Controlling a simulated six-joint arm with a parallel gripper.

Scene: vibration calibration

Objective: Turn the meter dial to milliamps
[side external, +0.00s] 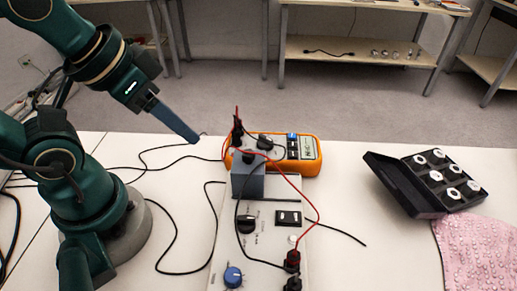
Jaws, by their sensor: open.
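The meter (308,163) is an orange-cased multimeter lying on the white table, its display end toward the right. Its dark round dial (264,143) is on the face near the back. The dial's pointer and markings are too small to read. A red lead and black lead plug into its left end. My gripper (190,137) reaches down from the upper left, with its blue-grey fingers to the left of the meter and apart from it. It is open, with nothing seen between the fingers.
A grey block (247,181) stands just in front of the meter. A white control box (262,245) with knobs and plugged leads is nearer. Black cables (168,166) cross the table. An open black case (400,183) with several white discs and a pink cloth (480,245) are at right.

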